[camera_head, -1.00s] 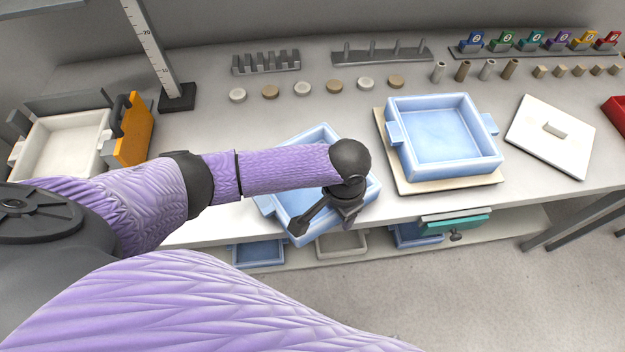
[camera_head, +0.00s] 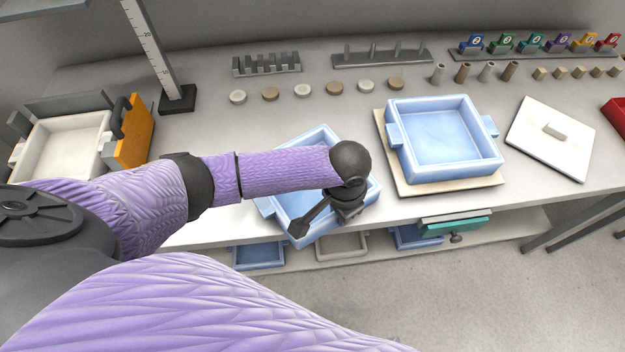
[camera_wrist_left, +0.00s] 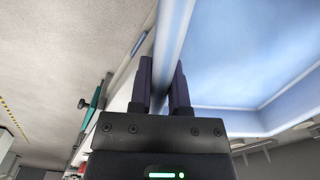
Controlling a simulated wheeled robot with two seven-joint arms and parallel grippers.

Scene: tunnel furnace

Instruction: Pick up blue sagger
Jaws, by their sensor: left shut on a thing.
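A blue sagger (camera_head: 318,137) sits turned at an angle at the table's front edge, partly hidden under my left arm. My left gripper (camera_head: 322,212) is at its front side. In the left wrist view the gripper (camera_wrist_left: 163,85) is shut on the sagger's wall, one finger on each side, with the blue inside of the sagger (camera_wrist_left: 235,55) to the right. A second blue sagger (camera_head: 440,135) stands level on a pale board (camera_head: 450,188) to the right. My right gripper does not show.
A white tray (camera_head: 62,117) with an orange side piece stands at the left. A white lid (camera_head: 565,150) lies at the right. Several discs, racks and small cylinders line the back. More saggers (camera_head: 258,253) stand on the lower shelf. An upright ruler (camera_head: 152,45) stands behind.

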